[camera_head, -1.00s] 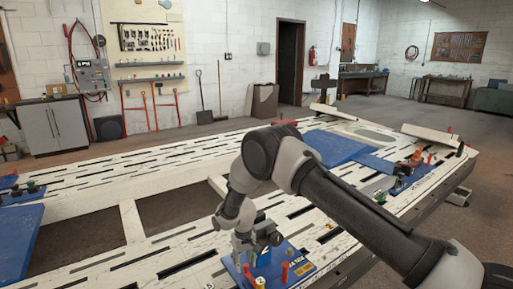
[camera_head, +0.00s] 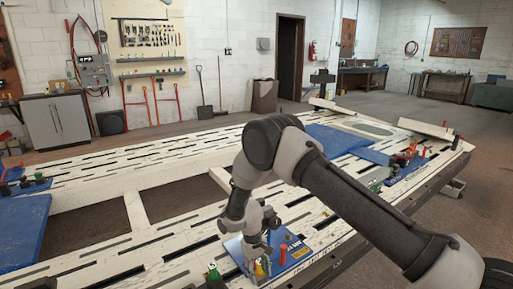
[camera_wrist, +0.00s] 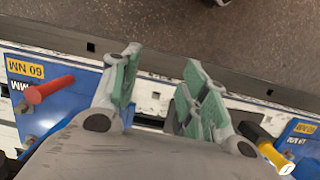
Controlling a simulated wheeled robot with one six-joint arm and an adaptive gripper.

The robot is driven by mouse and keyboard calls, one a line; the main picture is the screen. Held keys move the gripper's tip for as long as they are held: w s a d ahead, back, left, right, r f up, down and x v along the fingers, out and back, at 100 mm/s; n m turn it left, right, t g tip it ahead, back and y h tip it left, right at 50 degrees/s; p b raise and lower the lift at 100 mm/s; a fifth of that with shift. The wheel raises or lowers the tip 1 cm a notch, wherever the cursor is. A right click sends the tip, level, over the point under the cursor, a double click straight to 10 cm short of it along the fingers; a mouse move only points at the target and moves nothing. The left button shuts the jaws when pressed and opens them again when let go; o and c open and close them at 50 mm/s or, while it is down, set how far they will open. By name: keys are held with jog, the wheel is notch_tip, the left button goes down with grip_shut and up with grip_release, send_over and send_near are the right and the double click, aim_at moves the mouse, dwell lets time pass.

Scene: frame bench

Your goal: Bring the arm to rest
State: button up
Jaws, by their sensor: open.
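My gripper (camera_head: 257,262) hangs low over a small blue plate (camera_head: 292,262) on the near part of the frame bench (camera_head: 170,243). The wrist view shows its green-padded fingers (camera_wrist: 158,88) spread apart with nothing between them. Below them I see the dark and pale edge of the bench. My arm (camera_head: 345,195) is bent, running from the lower right up to a raised elbow and down to the gripper. In the head view I cannot tell whether the fingers touch the plate.
A red pin (camera_head: 283,252) stands on the plate, close to the gripper; a red pin (camera_wrist: 50,89) and a yellow-handled piece (camera_wrist: 272,155) flank the fingers in the wrist view. A blue panel (camera_head: 22,228) lies at left. Red clamps (camera_head: 410,152) stand at the far right.

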jog(key=s+d+r+m, duration=0.1)
jog(key=s+d+r, duration=0.2)
jog(key=d+r, duration=0.55)
jog(key=s+d+r, duration=0.3)
jog(key=d+r, duration=0.1)
jog(key=r, duration=0.9)
jog(key=s+d+r+m, duration=0.1)
jog(key=s+d+r, duration=0.2)
jog(key=d+r, duration=0.55)
jog(key=s+d+r+m+t, duration=0.2)
jog(key=s+d+r+t, duration=0.1)
jog(key=s+d+r, duration=0.4)
jog(key=s+d+r+m+t+y, duration=0.1)
jog(key=s+d+r+m+t, duration=0.1)
jog(key=s+d+r, duration=0.5)
notch_tip(320, 180, up, 7)
jog(key=s+t, duration=0.1)
jog(key=s, duration=0.2)
jog(key=shift+d+y, duration=0.3)
jog(key=shift+d, duration=0.05)
